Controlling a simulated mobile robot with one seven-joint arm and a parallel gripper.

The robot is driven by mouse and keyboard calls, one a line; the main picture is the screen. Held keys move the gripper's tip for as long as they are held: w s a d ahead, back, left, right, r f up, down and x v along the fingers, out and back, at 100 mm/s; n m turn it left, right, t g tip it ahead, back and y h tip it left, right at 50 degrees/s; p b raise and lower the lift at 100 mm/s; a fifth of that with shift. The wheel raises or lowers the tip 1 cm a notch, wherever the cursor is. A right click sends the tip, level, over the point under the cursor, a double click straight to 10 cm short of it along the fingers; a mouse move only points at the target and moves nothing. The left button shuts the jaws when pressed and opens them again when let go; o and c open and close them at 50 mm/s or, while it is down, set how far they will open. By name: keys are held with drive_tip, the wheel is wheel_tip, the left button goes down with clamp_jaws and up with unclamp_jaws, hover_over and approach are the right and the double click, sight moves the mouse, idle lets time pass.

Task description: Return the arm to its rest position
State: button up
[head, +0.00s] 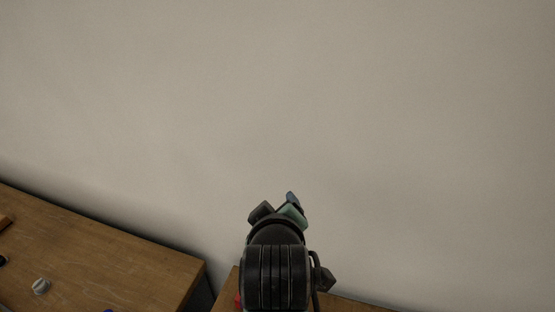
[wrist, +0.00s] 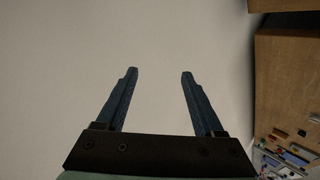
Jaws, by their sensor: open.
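My gripper (wrist: 159,72) is open in the wrist view, with its two blue fingers apart. Nothing is between the fingers, and the plain pale wall (wrist: 60,50) is behind them. In the head view, my dark arm stands up at the bottom middle, in front of the wall (head: 300,100). Part of my gripper shows there at the top of the arm, but both fingertips cannot be made out clearly.
A wooden surface (head: 90,250) at the lower left bears a small grey-white object (head: 41,286). A gap separates it from a second wooden surface (head: 350,305) partly behind my arm. The wrist view shows wooden furniture (wrist: 290,80) and several small coloured items (wrist: 292,158) at right.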

wheel_tip(320, 180, up, 14)
drive_tip(key=m+t, duration=0.3)
drive_tip(key=t, duration=0.2)
drive_tip(key=s+r+m+t, duration=0.1)
drive_tip(key=s+r+t, duration=0.2)
drive_tip(key=r, duration=0.5)
drive_tip(key=s+r+m+t+b, duration=0.1)
drive_tip(key=s+r+t, duration=0.3)
drive_tip(key=r, duration=0.5)
drive_tip(key=s+r+m+t+b, duration=0.1)
drive_tip(key=s+r+m+t, duration=0.2)
drive_tip(key=s+r, duration=0.3)
wheel_tip(320, 180, up, 2)
drive_tip(key=shift+s+r+t, duration=0.15)
drive_tip(key=shift+s+t, duration=0.05)
drive_tip(key=shift+t, duration=0.3)
drive_tip(key=shift+d, duration=0.1)
